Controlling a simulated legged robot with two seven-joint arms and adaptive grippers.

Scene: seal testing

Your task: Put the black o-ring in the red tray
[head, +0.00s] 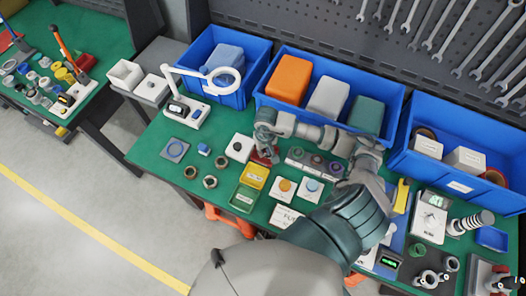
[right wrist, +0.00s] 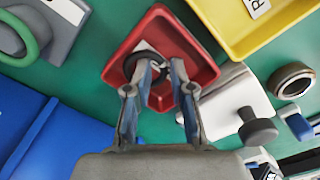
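The red tray (right wrist: 195,45) is a small square dish, seen from above in the right wrist view. In the head view a little of the red tray (head: 264,158) shows beneath my right gripper (head: 265,146). In the right wrist view the fingertips of my right gripper (right wrist: 162,66) are over the tray, a little apart, with a gap between them. The black o-ring (right wrist: 130,66) is at the fingertips within the tray's outline, partly hidden by the fingers. Whether it touches the tray floor is not clear. My left gripper is not in view.
A yellow tray (head: 255,175) and a green tray (head: 244,198) lie just in front. A white block with a grey knob (right wrist: 258,128) stands close to the red tray. Blue bins (head: 270,95) line the back. Loose rings (head: 210,181) lie to the left.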

